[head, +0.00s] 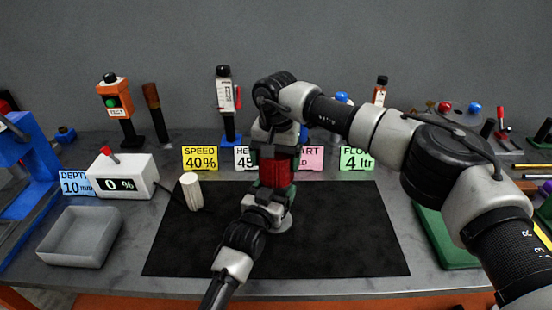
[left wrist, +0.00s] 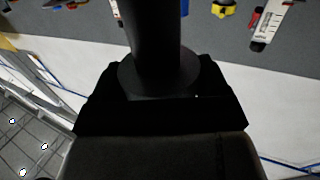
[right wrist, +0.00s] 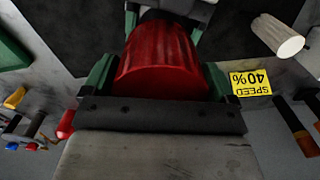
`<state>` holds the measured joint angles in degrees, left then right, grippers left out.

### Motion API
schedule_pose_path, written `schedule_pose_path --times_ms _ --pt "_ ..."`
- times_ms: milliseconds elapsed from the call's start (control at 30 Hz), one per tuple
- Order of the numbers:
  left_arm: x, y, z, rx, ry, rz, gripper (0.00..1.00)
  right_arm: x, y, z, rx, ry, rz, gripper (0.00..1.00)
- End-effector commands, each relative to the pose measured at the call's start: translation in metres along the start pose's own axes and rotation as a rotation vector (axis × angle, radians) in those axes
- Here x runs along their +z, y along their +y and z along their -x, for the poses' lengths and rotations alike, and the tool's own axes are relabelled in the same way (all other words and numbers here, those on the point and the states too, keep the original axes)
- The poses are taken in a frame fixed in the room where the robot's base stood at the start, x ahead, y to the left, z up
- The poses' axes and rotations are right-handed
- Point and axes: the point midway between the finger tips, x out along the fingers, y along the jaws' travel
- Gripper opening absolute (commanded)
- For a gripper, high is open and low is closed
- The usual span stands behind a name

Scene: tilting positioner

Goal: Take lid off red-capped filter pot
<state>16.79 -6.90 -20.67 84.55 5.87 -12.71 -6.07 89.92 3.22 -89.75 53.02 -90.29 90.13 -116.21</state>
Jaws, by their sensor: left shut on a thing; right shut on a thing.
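The red cap (head: 276,173) of the filter pot is at the middle of the head view, above the black mat. My right gripper (head: 275,156) comes down from above and is shut on the red cap. In the right wrist view the red cap (right wrist: 160,65) sits between its green-edged fingers. My left gripper (head: 268,202) comes from the front and is shut low on the pot, under the cap. In the left wrist view the dark pot body (left wrist: 153,40) rises from its black jaws. The grippers hide most of the pot, so I cannot tell whether cap and body are apart.
A pale cylinder (head: 192,191) stands on the black mat (head: 340,235), left of the pot. A grey tray (head: 80,237) and a white display box (head: 128,175) lie further left. Several label cards, such as the yellow SPEED card (head: 200,158), stand behind. The mat's right part is clear.

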Motion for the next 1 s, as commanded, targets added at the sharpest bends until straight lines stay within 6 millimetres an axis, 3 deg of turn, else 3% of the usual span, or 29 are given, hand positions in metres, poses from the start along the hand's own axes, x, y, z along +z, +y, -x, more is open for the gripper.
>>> schedule_pose_path --times_ms 600,1000 --pt "0.002 0.000 0.000 0.000 -0.005 0.002 0.09 0.000 0.000 0.021 -0.002 0.000 0.000 0.59" --pt "0.002 0.000 0.000 0.000 -0.005 0.001 0.09 0.000 0.000 0.024 -0.001 0.001 0.000 0.59"
